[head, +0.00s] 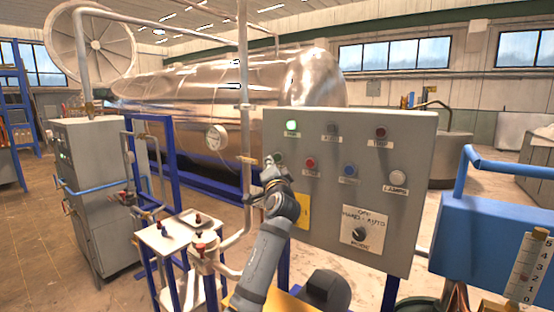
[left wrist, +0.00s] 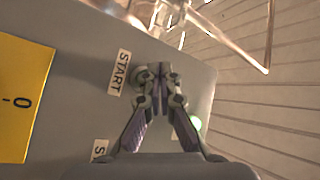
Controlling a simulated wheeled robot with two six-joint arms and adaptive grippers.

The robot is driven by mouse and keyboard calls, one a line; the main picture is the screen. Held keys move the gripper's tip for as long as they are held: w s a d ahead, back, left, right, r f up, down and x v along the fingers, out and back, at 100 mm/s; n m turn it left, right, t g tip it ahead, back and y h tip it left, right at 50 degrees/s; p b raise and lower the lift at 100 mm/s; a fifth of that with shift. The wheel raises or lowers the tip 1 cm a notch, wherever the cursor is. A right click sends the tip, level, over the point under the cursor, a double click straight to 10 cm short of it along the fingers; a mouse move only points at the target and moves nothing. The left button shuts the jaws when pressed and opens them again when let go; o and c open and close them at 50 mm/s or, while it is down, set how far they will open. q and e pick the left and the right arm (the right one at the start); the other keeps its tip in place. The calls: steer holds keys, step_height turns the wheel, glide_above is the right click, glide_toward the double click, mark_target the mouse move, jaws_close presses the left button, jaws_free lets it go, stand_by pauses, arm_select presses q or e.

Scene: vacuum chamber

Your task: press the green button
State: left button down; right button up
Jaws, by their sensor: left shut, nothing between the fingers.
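The grey control panel (head: 400,220) faces me in the head view, with a row of buttons under a row of lamps. The START button (head: 279,158), left in that row, is mostly covered by my left gripper (head: 272,162), and its colour is hard to tell. In the left wrist view the START label (left wrist: 119,73) sits just left of the gripper (left wrist: 160,78). The gripper's fingers are shut and empty, with their tips over or right beside the button; I cannot tell whether they touch. My right gripper is not in view.
A lit green lamp (head: 292,127) is above the START button. A red button (head: 310,163), a blue button (head: 350,170) and a white button (head: 397,177) lie to the right. A MODE switch (head: 359,234) is below. A pipe (head: 246,120) rises beside the panel's left edge.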

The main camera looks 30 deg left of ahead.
arm_select(q)
steer(key=s, duration=0.4)
steer(key=shift+s+a, duration=0.1)
steer(key=shift+a, duration=0.05)
stand_by(0.8)
